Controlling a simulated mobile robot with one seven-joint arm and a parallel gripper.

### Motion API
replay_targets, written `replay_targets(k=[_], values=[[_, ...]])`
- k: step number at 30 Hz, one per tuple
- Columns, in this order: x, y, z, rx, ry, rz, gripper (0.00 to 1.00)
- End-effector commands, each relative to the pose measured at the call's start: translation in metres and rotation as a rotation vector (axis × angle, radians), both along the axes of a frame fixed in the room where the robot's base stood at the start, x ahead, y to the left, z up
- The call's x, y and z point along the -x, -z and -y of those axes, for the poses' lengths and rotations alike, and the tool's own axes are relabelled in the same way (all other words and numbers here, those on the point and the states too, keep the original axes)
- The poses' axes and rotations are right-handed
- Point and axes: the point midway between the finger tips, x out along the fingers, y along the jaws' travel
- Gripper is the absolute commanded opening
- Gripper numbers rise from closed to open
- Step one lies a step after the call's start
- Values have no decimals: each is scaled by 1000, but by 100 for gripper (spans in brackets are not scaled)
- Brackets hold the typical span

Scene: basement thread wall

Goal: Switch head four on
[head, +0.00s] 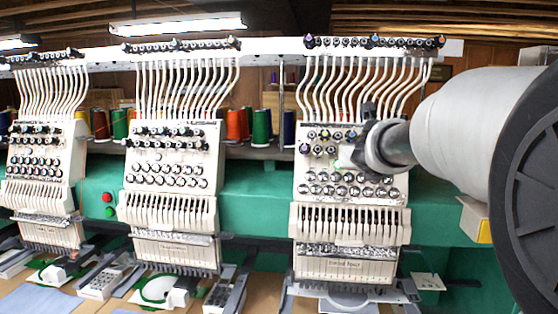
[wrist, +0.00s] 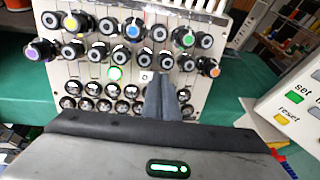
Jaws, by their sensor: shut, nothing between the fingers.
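The rightmost embroidery head (head: 345,220) stands in front of my gripper; I cannot read a head number on it. Its white panel also fills the wrist view (wrist: 105,52), with rows of tension knobs. A round green light (wrist: 115,73) glows between the knob rows. Just right of it is a small white square with a dark centre (wrist: 146,76), perhaps a switch. My gripper (head: 352,150) is at the panel; its fingers (wrist: 165,80) are shut and empty, just right of the white square. Whether they touch the panel cannot be told.
Two more heads, middle (head: 170,165) and left (head: 40,150), stand along the green beam (head: 255,205). A red button (head: 107,197) and a green button (head: 109,211) sit between them. A control box with set and reset buttons (wrist: 290,119) is at right in the wrist view.

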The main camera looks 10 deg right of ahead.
Motion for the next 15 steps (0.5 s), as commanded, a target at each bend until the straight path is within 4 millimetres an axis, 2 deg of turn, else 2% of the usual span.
replay_targets(k=[8, 15], values=[[0, 0, -1, -1, 0, 0, 0], [-2, 0, -13, -2, -2, 1, 0]])
